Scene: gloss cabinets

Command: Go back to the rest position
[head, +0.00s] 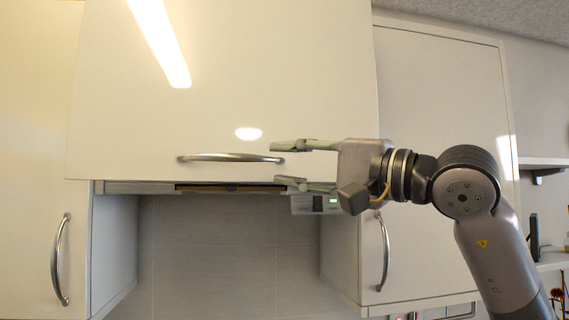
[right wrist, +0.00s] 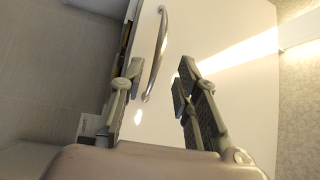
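My right gripper (head: 283,165) comes in from the right at the upper cabinet door. It is open, with nothing held between its two fingers. The door (head: 270,70) is a large glossy white panel, and its lower edge stands out in front of the neighbouring cabinets. Its horizontal metal handle (head: 230,158) lies just left of my fingertips. In the right wrist view my open gripper (right wrist: 158,72) has the handle (right wrist: 158,50) lying between and beyond the fingertips. I see no finger clearly touching it. My left gripper is not in view.
Tall white cabinets with vertical handles stand at left (head: 60,258) and right (head: 383,252). Below the door is an open recess with a grey tiled back (head: 210,250). A shelf (head: 545,162) is at far right.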

